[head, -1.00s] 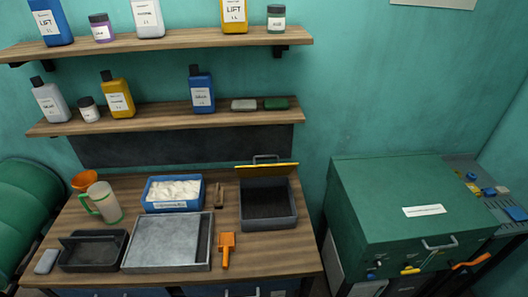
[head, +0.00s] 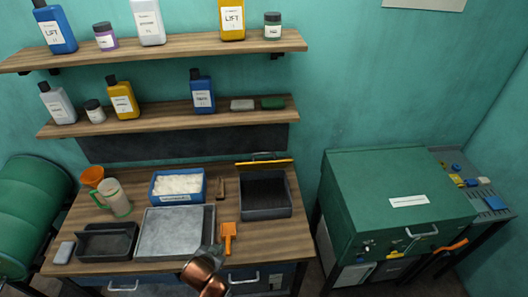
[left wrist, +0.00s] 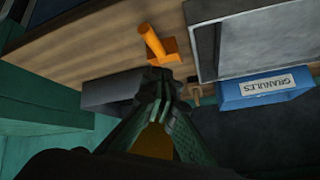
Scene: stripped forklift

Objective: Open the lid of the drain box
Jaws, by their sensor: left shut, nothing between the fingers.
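The drain box (head: 267,210) is a dark grey, open-topped box at the right end of the wooden bench. Its yellow-edged lid (head: 264,163) stands raised along the back rim, with a handle behind it, and the dark inside shows. My left gripper (head: 217,250) is at the bench's front edge, in front of and left of the box, apart from it. In the left wrist view, my left gripper's fingertips (left wrist: 160,82) meet, empty, with the drain box (left wrist: 108,92) partly hidden behind them. A yellow patch shows between the fingers; I cannot tell what it is. My right gripper is out of view.
An orange scraper (head: 228,238) lies in front of the box, beside a grey tray (head: 175,232). A blue granules box (head: 177,197) and a small brush (head: 219,190) stand left of it. Shelves with bottles hang above. A green cabinet (head: 395,190) stands right.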

